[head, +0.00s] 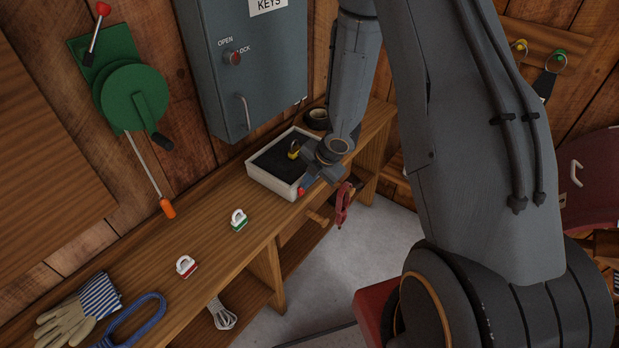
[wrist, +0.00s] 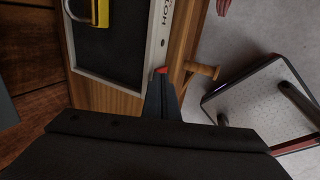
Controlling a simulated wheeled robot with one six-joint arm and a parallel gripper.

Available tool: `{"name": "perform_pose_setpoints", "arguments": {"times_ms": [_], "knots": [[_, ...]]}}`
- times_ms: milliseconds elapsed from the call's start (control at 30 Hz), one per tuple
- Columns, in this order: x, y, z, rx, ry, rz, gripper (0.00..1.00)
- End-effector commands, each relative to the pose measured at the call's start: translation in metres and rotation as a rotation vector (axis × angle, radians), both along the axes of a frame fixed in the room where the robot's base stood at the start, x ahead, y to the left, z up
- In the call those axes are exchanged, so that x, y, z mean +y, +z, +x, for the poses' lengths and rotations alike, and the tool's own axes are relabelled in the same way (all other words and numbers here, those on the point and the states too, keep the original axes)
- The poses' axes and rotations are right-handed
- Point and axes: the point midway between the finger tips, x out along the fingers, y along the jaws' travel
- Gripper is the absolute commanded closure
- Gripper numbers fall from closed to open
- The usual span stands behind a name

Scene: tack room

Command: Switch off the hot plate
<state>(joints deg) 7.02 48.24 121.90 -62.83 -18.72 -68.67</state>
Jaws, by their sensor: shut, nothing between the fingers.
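A shallow white box with a dark inset top (head: 257,172) stands on the wooden bench; I cannot tell whether it is the hot plate. It also shows in the wrist view (wrist: 102,50), with part of a lettered label on its rim. A yellow padlock (head: 294,149) lies on the dark part.
A grey key cabinet (head: 250,75) and a green lever device (head: 130,98) are on the wall. A wooden peg (wrist: 202,69) sticks out in front.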

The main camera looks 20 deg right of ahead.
Motion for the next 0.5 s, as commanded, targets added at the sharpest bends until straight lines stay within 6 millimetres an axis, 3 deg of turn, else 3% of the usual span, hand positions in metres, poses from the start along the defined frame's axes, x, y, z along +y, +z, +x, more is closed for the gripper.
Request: {"name": "perform_pose_setpoints", "arguments": {"times_ms": [267,500], "knots": [[-0.024,0.006,-0.023,-0.001,-0.003,0.002,1.00],[-0.022,0.056,-0.027,-0.007,0.012,-0.001,1.00]]}}
